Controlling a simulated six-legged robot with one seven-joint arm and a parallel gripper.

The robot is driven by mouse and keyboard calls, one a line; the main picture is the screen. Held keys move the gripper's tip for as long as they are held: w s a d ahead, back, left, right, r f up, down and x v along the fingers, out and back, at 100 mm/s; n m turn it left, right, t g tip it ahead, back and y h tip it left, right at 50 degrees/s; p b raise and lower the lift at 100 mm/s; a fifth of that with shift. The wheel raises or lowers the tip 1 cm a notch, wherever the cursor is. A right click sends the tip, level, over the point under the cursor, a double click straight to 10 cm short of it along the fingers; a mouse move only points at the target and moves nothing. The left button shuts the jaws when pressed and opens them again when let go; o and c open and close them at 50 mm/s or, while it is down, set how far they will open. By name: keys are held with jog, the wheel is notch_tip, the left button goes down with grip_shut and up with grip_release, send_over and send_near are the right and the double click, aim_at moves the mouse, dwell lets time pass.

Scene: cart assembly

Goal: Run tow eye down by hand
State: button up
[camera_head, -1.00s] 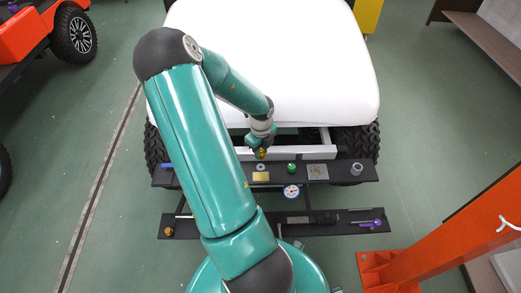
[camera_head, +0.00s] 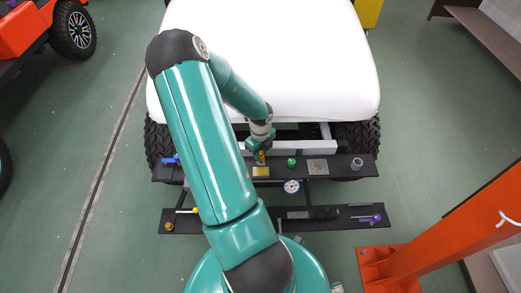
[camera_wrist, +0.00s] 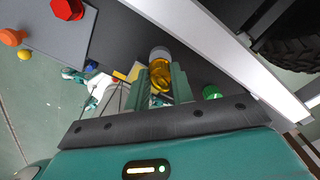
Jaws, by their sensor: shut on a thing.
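The tow eye appears to be the gold piece (camera_wrist: 158,76) between my gripper's fingers in the wrist view. My gripper (camera_wrist: 160,82) is shut on it. A grey round end (camera_wrist: 160,53) shows just beyond the gold piece; I cannot tell whether the two touch or are threaded together. In the head view the gold piece (camera_head: 261,157) is a small spot under my gripper (camera_head: 259,150), over the upper black shelf (camera_head: 225,167) at the cart's end. Its lower end is hidden.
A yellow plate (camera_head: 261,171), a green knob (camera_head: 291,162), a grey square plate (camera_head: 318,167) and a grey cylinder (camera_head: 356,166) sit on the upper shelf. A dial gauge (camera_head: 292,186) is below. The lower shelf (camera_head: 345,224) holds a purple-handled tool (camera_head: 370,218). An orange post (camera_head: 430,235) stands right.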

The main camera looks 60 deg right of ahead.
jog(key=shift+f, duration=0.75)
dwell(0.4)
jog(key=shift+f, duration=0.35)
jog(key=m, duration=1.2)
jog(key=shift+s+m, duration=0.1)
jog(key=shift+m, duration=0.3)
jog(key=m, duration=0.5)
jog(key=shift+m, duration=0.3)
jog(key=o, duration=0.8)
